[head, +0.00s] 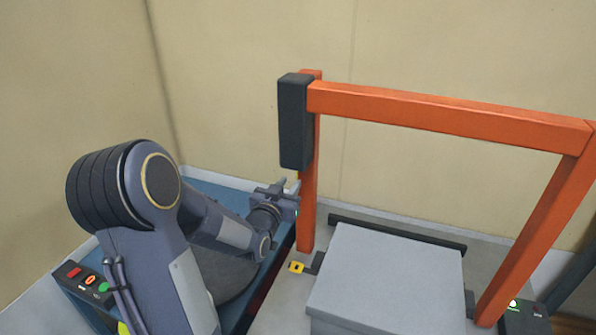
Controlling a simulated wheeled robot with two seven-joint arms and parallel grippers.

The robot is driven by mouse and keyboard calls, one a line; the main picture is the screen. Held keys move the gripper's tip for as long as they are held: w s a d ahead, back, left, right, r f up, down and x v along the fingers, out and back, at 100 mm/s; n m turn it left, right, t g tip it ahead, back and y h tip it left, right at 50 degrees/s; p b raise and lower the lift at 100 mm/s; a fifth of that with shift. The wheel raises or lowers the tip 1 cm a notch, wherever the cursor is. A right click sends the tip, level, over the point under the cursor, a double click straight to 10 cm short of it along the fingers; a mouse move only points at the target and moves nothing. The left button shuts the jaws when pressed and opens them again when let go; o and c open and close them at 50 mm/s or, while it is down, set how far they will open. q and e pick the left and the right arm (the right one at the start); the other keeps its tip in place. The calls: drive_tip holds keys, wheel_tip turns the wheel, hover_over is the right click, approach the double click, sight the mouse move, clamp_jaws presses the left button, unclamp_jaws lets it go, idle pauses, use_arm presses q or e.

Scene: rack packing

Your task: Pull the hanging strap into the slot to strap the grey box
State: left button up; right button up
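The grey box (388,275) stands on a light grey bench under an orange frame. A dark housing (296,122) is fixed to the frame's left post. I cannot clearly make out the hanging strap; a small pale piece shows just below the housing, by my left gripper. A yellow piece with a dark opening (296,267) sits left of the box; I cannot tell whether it is the slot. My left gripper (288,188) is beside the left post, below the housing and above and left of the box. Its fingers are too small to read.
The orange frame (450,113) spans over the box, with posts on both sides. A dark bar (396,233) lies behind the box.

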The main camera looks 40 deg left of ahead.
sight(296, 175)
use_arm(q)
drive_tip(key=p+x, duration=0.2)
drive_tip(key=x, duration=0.6)
drive_tip(key=shift+r, duration=0.2)
drive_tip(key=shift+s, duration=0.1)
clamp_jaws()
idle(1.1)
